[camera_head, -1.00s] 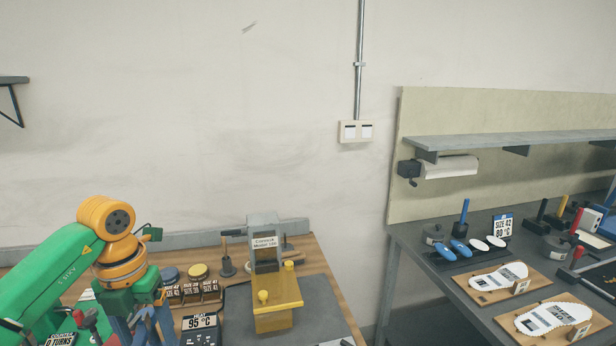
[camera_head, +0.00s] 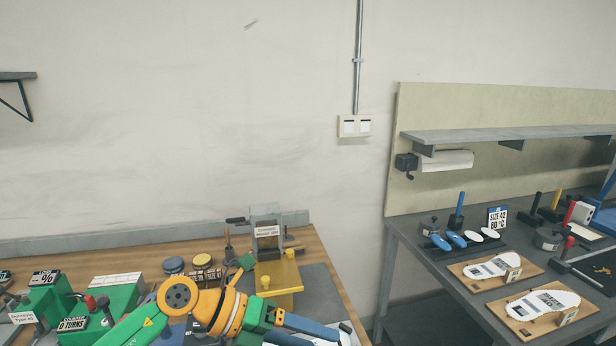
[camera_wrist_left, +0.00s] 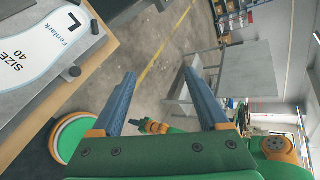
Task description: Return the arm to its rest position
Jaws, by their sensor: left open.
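My left arm (camera_head: 180,312) comes in low at the left of the head view and reaches right, across the front of the wooden bench. My left gripper (camera_head: 312,332) is at the bottom edge, in front of the yellow press, with its blue fingers pointing right and partly cut off. In the left wrist view the gripper (camera_wrist_left: 158,76) has its two blue fingers wide apart. My right gripper is not seen.
A yellow and grey press (camera_head: 277,278) stands behind my left gripper. Green counter devices (camera_head: 97,305) are at the left. A dark table (camera_head: 425,262) with insoles on boards stands at the right, across a gap. A white insole (camera_wrist_left: 45,40) marked L lies near the gripper in the wrist view.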

